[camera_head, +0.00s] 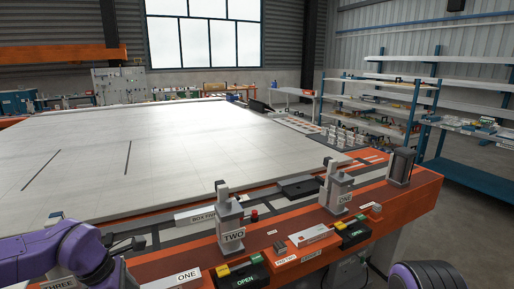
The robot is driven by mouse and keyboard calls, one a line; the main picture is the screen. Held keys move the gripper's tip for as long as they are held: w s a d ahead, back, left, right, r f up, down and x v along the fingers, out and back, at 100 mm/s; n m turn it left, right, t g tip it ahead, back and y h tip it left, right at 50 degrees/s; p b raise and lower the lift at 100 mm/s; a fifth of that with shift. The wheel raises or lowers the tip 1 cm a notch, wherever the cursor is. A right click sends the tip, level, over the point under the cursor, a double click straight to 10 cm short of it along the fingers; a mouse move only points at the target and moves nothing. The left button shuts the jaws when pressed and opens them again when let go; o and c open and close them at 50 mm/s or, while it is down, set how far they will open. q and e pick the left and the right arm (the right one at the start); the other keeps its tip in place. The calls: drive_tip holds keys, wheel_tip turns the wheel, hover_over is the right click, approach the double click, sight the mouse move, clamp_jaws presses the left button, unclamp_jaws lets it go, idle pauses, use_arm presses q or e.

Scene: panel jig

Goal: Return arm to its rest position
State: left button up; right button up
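My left arm (65,252), purple with dark joints, comes in from the left at the bottom of the head view. It bends down near the front beam, and its gripper does not show. A dark and purple link of my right arm (430,276) shows at the bottom right edge; its gripper is out of view too. The orange front beam (420,192) of the panel jig runs across the foreground. On it stand a grey clamp labelled TWO (230,222) and a grey clamp labelled ONE (337,188).
A large pale panel (130,150) lies on the jig behind the beam. A dark upright block (400,166) stands at the beam's right end. Boxes marked OPEN (245,280) sit along the front. Shelves (420,100) stand at the right.

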use_arm(q)
drive_tip(key=s+a+f+m+y, duration=0.2)
drive_tip(key=s+a+f+y, duration=0.1)
drive_tip(key=f, duration=0.4)
drive_tip(key=s+a+f+m+y, duration=0.2)
drive_tip(key=s+f+y, duration=0.15)
drive_tip(key=f, duration=0.25)
drive_tip(key=s+a+f+m+y, duration=0.2)
drive_tip(key=s+a+f+y, duration=0.1)
drive_tip(key=f, duration=0.4)
drive_tip(key=s+d+f+m+h, duration=0.1)
drive_tip(key=s+d+f+m, duration=0.2)
drive_tip(key=s, duration=0.4)
drive_tip(key=s+d+f+m+t+h, duration=0.1)
drive_tip(key=s+d+f+m+h, duration=0.1)
drive_tip(key=s+f+m, duration=0.4)
drive_tip(key=shift+s+d+f+m+t, duration=0.2)
drive_tip(key=shift+s+d+m+t, duration=0.1)
drive_tip(key=shift+s+d+m, duration=0.3)
